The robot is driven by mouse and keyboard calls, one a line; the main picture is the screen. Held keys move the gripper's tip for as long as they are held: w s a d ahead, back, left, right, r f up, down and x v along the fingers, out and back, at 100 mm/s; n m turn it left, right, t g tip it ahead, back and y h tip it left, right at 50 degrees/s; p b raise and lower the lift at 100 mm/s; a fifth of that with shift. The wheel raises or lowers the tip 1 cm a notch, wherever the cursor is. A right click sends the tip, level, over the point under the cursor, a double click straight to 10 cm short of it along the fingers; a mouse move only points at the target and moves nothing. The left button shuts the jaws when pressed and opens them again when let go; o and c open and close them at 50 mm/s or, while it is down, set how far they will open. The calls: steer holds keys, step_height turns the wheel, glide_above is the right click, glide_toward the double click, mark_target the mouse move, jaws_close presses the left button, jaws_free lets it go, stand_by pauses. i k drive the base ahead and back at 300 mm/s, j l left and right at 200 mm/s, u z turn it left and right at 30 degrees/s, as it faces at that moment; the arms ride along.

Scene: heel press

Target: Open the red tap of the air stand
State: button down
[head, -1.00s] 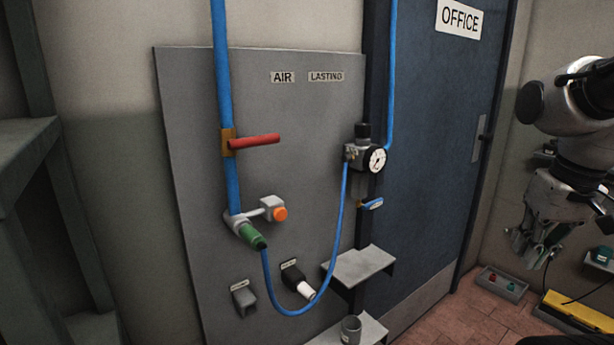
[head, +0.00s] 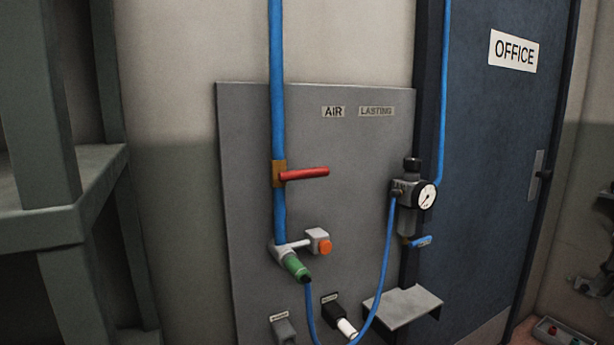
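The red tap (head: 305,174) sits on the vertical blue pipe (head: 279,110) of the grey air stand panel (head: 350,140), below the AIR and LASTING labels. Its red lever points right, roughly level and across the pipe. A brass-coloured body (head: 279,173) joins it to the pipe.
A pressure gauge (head: 427,196) and a small blue lever (head: 422,241) are right of the panel. A green coupling (head: 297,266), an orange button (head: 325,247) and a looping blue hose (head: 385,280) sit below the tap. A shelf (head: 410,302) juts out. A grey-green rack (head: 60,225) stands left.

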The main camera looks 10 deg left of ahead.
mark_target(297, 175)
steer(key=k+j, duration=0.25)
steer(key=j, duration=0.2)
steer(key=k+j, duration=0.3)
steer(key=k+j+u, duration=0.1)
steer(key=k+j, duration=0.15)
steer(key=j, duration=0.25)
